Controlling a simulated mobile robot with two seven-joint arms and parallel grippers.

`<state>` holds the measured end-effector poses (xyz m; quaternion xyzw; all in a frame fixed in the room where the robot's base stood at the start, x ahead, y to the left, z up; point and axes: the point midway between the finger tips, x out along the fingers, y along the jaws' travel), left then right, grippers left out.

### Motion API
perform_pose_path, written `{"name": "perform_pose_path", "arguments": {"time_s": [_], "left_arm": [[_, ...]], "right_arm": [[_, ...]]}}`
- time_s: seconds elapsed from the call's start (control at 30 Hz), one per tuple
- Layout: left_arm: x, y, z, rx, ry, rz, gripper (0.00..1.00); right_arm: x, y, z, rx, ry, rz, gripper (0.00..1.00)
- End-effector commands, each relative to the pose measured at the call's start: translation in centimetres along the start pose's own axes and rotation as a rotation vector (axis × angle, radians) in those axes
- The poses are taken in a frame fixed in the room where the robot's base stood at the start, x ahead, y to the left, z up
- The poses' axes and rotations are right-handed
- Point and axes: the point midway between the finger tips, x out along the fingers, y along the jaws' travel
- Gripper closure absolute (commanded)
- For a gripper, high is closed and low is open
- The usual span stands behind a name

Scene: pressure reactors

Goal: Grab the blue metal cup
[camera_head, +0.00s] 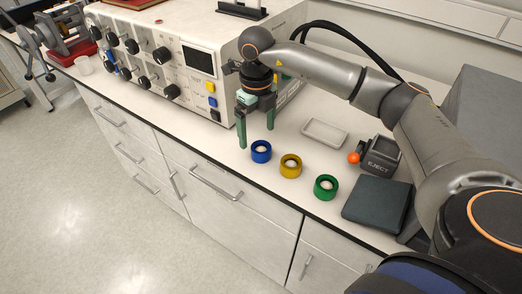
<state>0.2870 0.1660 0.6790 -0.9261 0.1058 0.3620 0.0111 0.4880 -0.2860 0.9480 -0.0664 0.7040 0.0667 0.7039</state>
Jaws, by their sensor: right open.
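The blue metal cup (261,152) stands on the white countertop, at the left end of a row of three cups. It is a short ring-like cup with something pale inside. My right gripper (256,132) reaches in from the right and points down. It is open, with its green fingers apart and nothing visible between them. It is above and slightly left of the blue cup in the picture; I cannot tell whether a finger touches the cup. My left gripper is not in view.
A yellow cup (291,166) and a green cup (326,187) stand to the right. Behind them are a pale tray (324,134) and an EJECT box (381,155) with an orange ball. A dark flat pad (376,203) lies nearer. A control console (165,55) stands close left of the gripper.

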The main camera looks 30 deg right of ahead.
Motion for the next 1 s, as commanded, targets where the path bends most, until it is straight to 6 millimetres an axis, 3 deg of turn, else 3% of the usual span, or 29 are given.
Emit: {"name": "perform_pose_path", "arguments": {"time_s": [0.4,0.7,1.0], "left_arm": [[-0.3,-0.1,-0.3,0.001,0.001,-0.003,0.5],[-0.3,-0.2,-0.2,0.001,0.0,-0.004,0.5],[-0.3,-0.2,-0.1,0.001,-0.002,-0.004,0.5]], "right_arm": [[5.0,-0.7,-0.7,0.001,0.002,-0.001,0.0],[5.4,-0.6,-0.6,0.0,0.0,-0.001,0.01],[5.4,-0.6,-0.6,0.0,0.0,0.0,0.35]]}}
